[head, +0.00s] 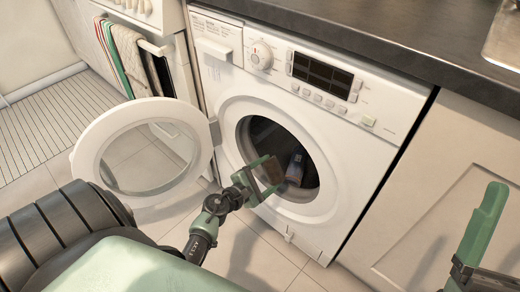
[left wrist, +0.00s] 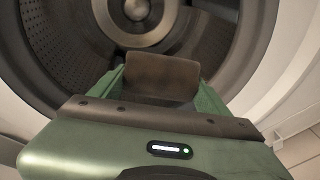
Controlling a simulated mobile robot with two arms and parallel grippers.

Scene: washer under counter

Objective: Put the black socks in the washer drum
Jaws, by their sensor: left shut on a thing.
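The white washer (head: 330,130) stands under the counter with its round door (head: 92,150) swung open to the left. My left gripper (head: 270,178) is at the drum opening. My right gripper (head: 490,235) is partly cut off at the right edge.
A dark countertop (head: 400,40) runs above the washer. A cabinet door (head: 450,190) is to its right. Towels (head: 128,55) hang on the appliance at the left. The tiled floor (head: 265,255) in front of the washer is clear.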

